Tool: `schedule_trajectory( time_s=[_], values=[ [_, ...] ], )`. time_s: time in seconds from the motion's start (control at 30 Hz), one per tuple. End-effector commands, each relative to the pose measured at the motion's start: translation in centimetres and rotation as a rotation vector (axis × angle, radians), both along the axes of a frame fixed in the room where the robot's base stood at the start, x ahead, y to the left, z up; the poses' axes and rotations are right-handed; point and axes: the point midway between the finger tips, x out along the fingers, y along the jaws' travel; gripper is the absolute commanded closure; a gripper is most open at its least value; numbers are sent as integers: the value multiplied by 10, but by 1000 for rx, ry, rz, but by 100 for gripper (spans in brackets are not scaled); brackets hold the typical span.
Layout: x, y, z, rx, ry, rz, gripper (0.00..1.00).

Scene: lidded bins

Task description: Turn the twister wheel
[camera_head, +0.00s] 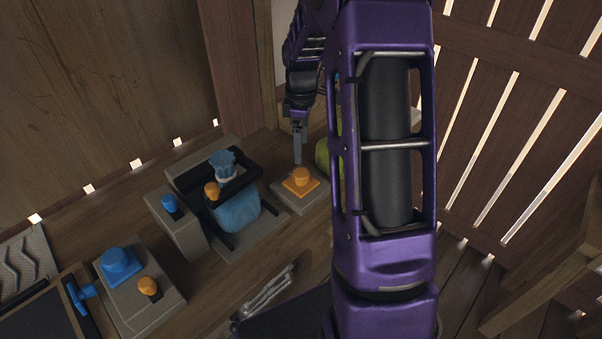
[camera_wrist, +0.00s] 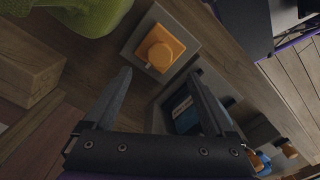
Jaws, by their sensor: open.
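A blue lobed, wheel-like piece (camera_head: 222,164) stands on a light post behind a black frame; I cannot tell for sure that it is the twister wheel. An orange round knob on a square orange plate (camera_head: 301,181) sits on a grey block, and it also shows between and beyond my fingertips in the wrist view (camera_wrist: 160,54). My gripper (camera_head: 299,155) points down just above and behind this orange knob. In the wrist view my gripper (camera_wrist: 160,73) has its two fingers apart with nothing between them.
A black frame (camera_head: 246,183) with a blue bag-like piece (camera_head: 237,212) stands left of my gripper. Grey blocks with a blue peg (camera_head: 169,202), a blue knob (camera_head: 119,262) and an orange knob (camera_head: 149,285) are farther left. A green rounded object (camera_wrist: 85,15) lies beside the orange knob's block.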

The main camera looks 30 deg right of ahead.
Motion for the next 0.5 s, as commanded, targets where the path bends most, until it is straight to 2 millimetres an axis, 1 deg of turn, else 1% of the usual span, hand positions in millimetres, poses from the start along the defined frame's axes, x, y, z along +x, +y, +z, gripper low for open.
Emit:
schedule_trajectory(
  time_s=[0.03, 0.2, 0.4, 0.5],
  values=[
    [-1, 0, -14, 1, 5, 0, 11],
    [-1, 0, -51, 1, 6, 0, 11],
    [-1, 0, -85, 1, 3, 0, 11],
    [0, 0, -95, 0, 2, 0, 11]
  ],
)
